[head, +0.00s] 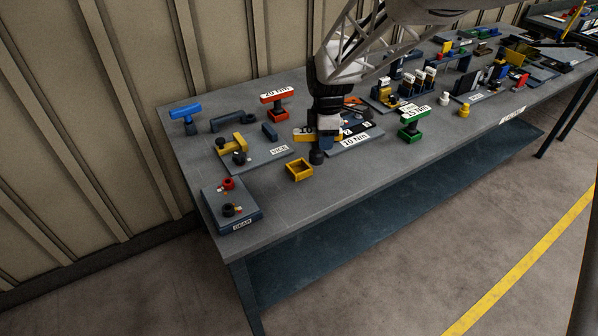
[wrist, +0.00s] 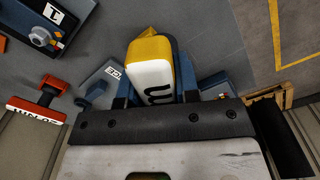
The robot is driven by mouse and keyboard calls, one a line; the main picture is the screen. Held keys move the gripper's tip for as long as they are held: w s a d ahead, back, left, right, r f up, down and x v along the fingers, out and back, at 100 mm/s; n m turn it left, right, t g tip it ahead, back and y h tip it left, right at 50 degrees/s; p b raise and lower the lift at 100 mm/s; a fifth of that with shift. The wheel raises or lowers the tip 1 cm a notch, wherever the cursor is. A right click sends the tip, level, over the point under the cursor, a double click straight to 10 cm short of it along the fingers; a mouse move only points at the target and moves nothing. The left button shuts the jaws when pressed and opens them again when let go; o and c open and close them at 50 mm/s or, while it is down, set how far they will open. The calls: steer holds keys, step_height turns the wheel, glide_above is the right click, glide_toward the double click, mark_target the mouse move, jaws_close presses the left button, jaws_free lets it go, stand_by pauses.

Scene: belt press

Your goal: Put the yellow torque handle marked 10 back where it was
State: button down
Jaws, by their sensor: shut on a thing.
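My gripper (head: 326,140) is above the middle of the bench and shut on the yellow torque handle (head: 302,134). A dark round end (head: 316,157) shows under the gripper. I cannot tell whether it touches the bench. A plate marked 10 Nm (head: 363,139) lies just right of the gripper.
The red 20 Nm handle (head: 274,97) stands behind to the left, the green 15 Nm handle (head: 411,124) to the right. A yellow open box (head: 299,171), the VICE plate (head: 261,156) and the GEAR block (head: 232,207) lie left. The front-middle bench is clear.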

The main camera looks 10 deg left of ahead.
steer(key=s+d+f+n, duration=0.1)
steer(key=s+n, duration=0.4)
steer(key=s, duration=0.6)
steer(key=shift+s+d+f+n, duration=0.2)
steer(key=shift+f+n, duration=0.2)
steer(key=shift+f, duration=0.25)
steer(key=shift+w, duration=0.1)
steer(key=w+a+f, duration=0.1)
steer(key=w+a, duration=0.5)
steer(key=w, duration=0.6)
steer(key=shift+w+a+f, duration=0.15)
steer(key=shift+w+a, duration=0.1)
steer(key=shift+w, duration=0.1)
steer(key=shift+w+a+f, duration=0.15)
steer(key=shift+w+f, duration=0.1)
steer(key=shift+f, duration=0.3)
steer(key=shift+w+a+f, duration=0.1)
steer(key=shift+w+f, duration=0.1)
steer(key=shift+f, duration=0.35)
steer(key=shift+w+a+f, duration=0.15)
steer(key=shift+w+f, duration=0.1)
steer(key=shift+f, duration=0.3)
steer(key=shift+f, duration=0.15)
